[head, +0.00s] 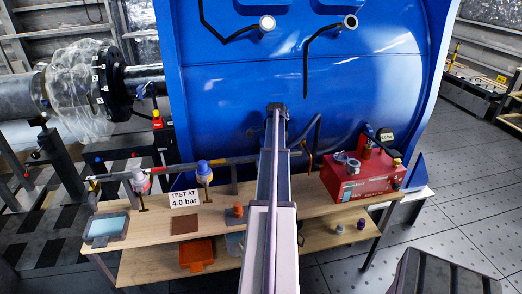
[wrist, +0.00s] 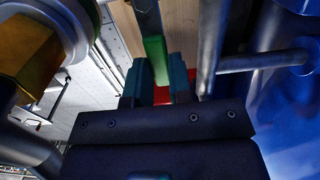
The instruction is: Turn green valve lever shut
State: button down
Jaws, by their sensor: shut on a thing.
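The green lever (wrist: 155,58) shows in the wrist view as a green bar coming down from a dark strip above. My gripper (wrist: 156,82) has its two teal fingers on either side of the lever's lower end and is shut on it. A small red patch shows between the fingers below the green. In the head view my arm covers the middle of the bench, and neither the lever nor my fingertips can be made out. The lever's pivot and valve body cannot be clearly seen.
A grey pipe (wrist: 209,48) runs close right of my fingers, beside the blue tank (head: 350,95). A brass fitting (wrist: 30,52) is at left.

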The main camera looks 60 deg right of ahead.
dwell(0.4)
jog(key=c, duration=1)
grip_release()
jog(key=shift+r, duration=0.1)
notch_tip(320, 180, up, 11)
jog(key=p, duration=1.1)
jog(key=shift+f, duration=0.25)
